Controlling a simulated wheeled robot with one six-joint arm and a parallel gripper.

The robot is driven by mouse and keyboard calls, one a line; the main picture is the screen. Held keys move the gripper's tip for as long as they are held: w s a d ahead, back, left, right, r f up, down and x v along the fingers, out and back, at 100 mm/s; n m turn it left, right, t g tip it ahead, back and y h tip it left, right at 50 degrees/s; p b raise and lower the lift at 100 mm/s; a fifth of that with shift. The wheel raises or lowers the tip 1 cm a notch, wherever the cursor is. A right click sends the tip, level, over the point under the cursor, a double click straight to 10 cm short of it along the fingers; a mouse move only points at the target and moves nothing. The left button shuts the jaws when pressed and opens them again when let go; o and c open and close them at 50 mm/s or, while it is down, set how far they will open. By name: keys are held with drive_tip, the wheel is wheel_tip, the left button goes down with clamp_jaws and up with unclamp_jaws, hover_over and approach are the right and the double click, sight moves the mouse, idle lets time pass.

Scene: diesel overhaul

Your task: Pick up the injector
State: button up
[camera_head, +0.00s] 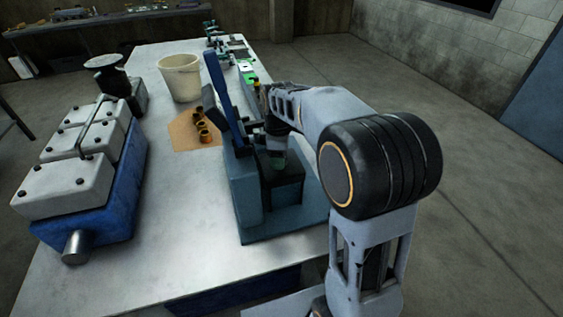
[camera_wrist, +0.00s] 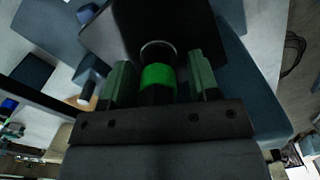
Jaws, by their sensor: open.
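In the wrist view a dark cylindrical part with a bright green band (camera_wrist: 157,76), which looks like the injector, stands between the two green fingers of my gripper (camera_wrist: 160,82). The fingers are apart, with a gap on each side of the part. A round ring or opening (camera_wrist: 158,48) shows just beyond it in a dark block. In the head view my gripper (camera_head: 277,158) points down over the dark top of a teal fixture (camera_head: 245,190). My arm and the fixture hide much there, and I cannot make out the injector clearly.
The fixture has an upright blue lever (camera_head: 219,88). A blue engine block with white covers (camera_head: 85,175) stands at the left of the workbench (camera_head: 185,235). A white bucket (camera_head: 181,78) and brass-coloured rings (camera_head: 201,127) on a brown sheet lie behind. The bench's front middle is clear.

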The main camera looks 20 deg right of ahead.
clamp_jaws()
idle(0.5)
wheel_tip(320, 180, up, 18)
drive_tip(key=shift+p, duration=0.4)
idle(0.6)
drive_tip(key=c, duration=0.7)
unclamp_jaws()
clamp_jaws()
drive_tip(key=shift+r, duration=0.1)
